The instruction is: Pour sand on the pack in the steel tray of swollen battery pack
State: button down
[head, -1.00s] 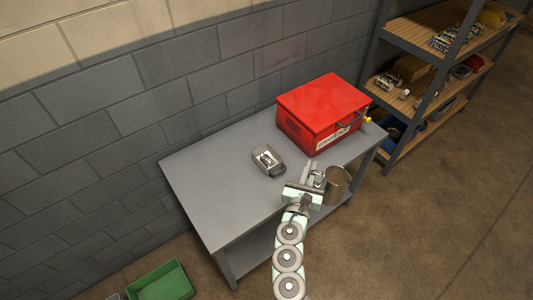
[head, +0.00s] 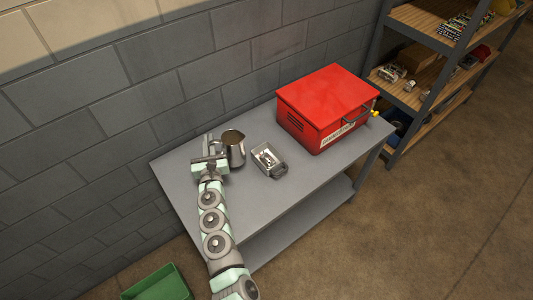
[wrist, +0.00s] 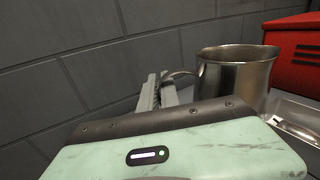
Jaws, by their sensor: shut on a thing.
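The steel jug (head: 235,155) is upright, with brownish contents showing in its mouth. My gripper (head: 217,147) is shut on the jug's handle, on the jug's left side. In the wrist view, the fingers (wrist: 156,92) meet the handle (wrist: 178,76) beside the jug (wrist: 236,78). The steel tray (head: 258,164) lies on the table just right of the jug, and the small pack (head: 267,155) is inside it. The tray's edge also shows in the wrist view (wrist: 290,108). I cannot tell how high the jug is above the table.
The grey table (head: 235,205) is against a block wall. A red metal box (head: 325,100) stands right of the tray. A shelf rack (head: 410,75) with small items is at the far right. A green bin (head: 160,285) is on the floor at lower left. The table front is clear.

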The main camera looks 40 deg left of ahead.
jog(key=f+b, duration=0.1)
jog(key=f, duration=0.2)
jog(key=shift+s+d+f+b, duration=0.1)
jog(key=shift+d+b, duration=0.1)
jog(key=shift+b, duration=0.2)
jog(key=shift+a, duration=0.15)
